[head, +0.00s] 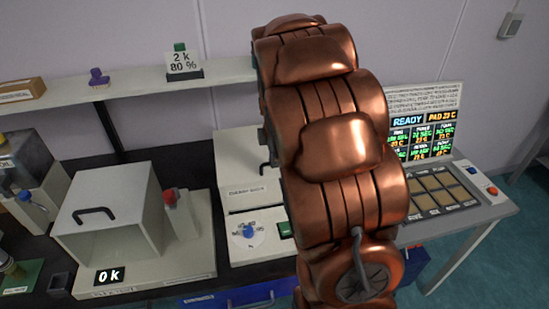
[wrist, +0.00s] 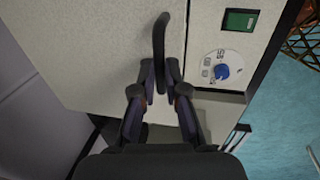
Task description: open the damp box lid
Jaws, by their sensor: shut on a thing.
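A pale box (head: 236,150) with a dark handle stands on the bench in the middle of the head view, partly behind my arm. Its handle shows only as a dark piece (head: 264,168) there. In the wrist view the pale lid surface (wrist: 95,45) fills the upper part, with the dark curved handle (wrist: 160,35) rising from it. My gripper (wrist: 160,82) is shut on this handle, one finger on each side. My gripper is hidden behind my copper arm in the head view. I cannot tell whether the lid has any gap.
The box front carries a blue knob (head: 249,230) on a white dial and a green panel (head: 285,229). A second handled box (head: 115,210) marked "0 k" stands left. A lit display station (head: 425,130) stands right. A shelf (head: 130,85) runs above.

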